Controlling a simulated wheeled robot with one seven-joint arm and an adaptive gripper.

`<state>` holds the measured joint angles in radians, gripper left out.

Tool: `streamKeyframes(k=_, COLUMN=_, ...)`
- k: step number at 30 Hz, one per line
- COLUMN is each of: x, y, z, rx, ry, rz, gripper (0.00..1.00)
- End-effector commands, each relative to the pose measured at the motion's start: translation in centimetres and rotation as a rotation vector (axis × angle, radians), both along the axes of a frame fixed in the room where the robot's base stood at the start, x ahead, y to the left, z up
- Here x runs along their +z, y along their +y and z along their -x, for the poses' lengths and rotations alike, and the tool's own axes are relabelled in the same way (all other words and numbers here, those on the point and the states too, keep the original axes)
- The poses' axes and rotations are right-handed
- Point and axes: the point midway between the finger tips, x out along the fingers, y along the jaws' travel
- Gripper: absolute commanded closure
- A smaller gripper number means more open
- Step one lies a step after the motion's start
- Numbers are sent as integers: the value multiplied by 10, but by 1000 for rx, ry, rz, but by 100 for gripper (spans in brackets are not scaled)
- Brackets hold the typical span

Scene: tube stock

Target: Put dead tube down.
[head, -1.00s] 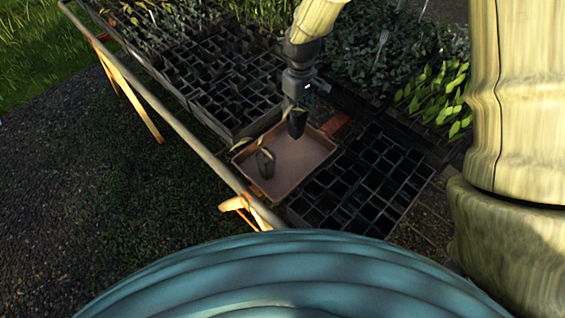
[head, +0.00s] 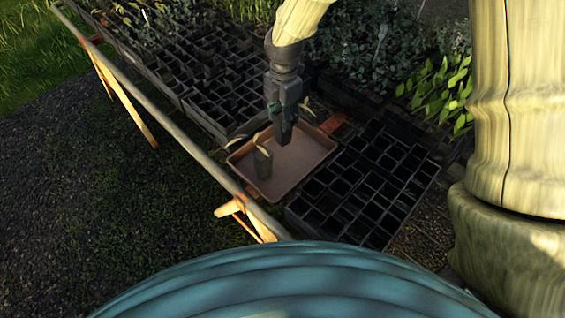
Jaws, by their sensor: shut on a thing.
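My gripper (head: 281,116) points down over the brown tray (head: 308,178). It is shut on a dark dead tube (head: 286,136), mostly hidden by the fingers, so I cannot tell whether the tube touches the tray floor. The tray is shallow and otherwise looks bare.
An empty black cell crate (head: 372,185) stands right of the tray. A dark crate of tubes (head: 213,85) lies behind left, leafy green plants (head: 440,90) behind right. A pale rail (head: 165,125) edges the bench. The tray's front and right are free.

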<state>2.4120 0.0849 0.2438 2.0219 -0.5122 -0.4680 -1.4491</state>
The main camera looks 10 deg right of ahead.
Motion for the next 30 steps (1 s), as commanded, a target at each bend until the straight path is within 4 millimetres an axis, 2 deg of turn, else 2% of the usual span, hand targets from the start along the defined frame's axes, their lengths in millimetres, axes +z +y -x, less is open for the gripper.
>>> streamKeyframes(k=7, x=-6, y=2, z=1, rx=113, ry=0, rz=1, gripper=86)
streamKeyframes(k=18, x=-53, y=2, z=1, rx=116, ry=2, rz=1, gripper=86)
streamKeyframes(k=26, x=-64, y=2, z=1, rx=114, ry=0, rz=1, gripper=86)
streamKeyframes(k=30, x=-77, y=2, z=1, rx=115, ry=1, rz=2, gripper=86)
